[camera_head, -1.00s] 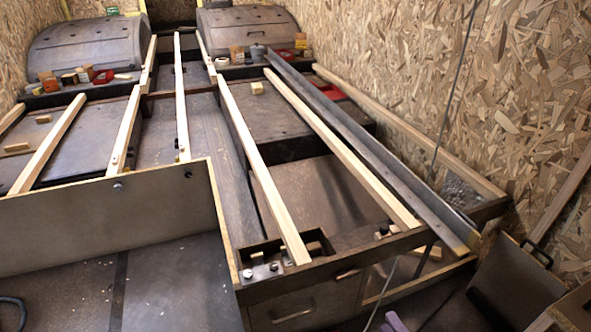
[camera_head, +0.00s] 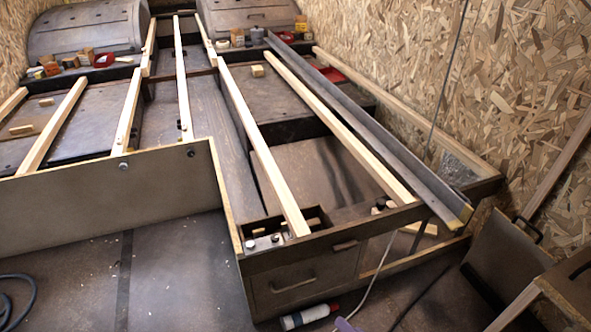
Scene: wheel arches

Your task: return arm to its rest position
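Only a small pale purple tip (camera_head: 346,324) shows at the bottom edge of the head view, and it seems to be part of my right gripper. It is low, in front of the drawer unit, just right of a bottle in the picture. Whether it is open or shut is hidden below the edge. My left gripper and arm are out of view. Nothing is seen held.
A wooden frame with pale slats (camera_head: 265,150) fills the middle, with two wheel arches (camera_head: 90,28) behind. A drawer front (camera_head: 300,282) faces me. A white bottle (camera_head: 305,317) lies on the floor. Clear floor (camera_head: 180,275) is at left; panels (camera_head: 508,265) stand at right.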

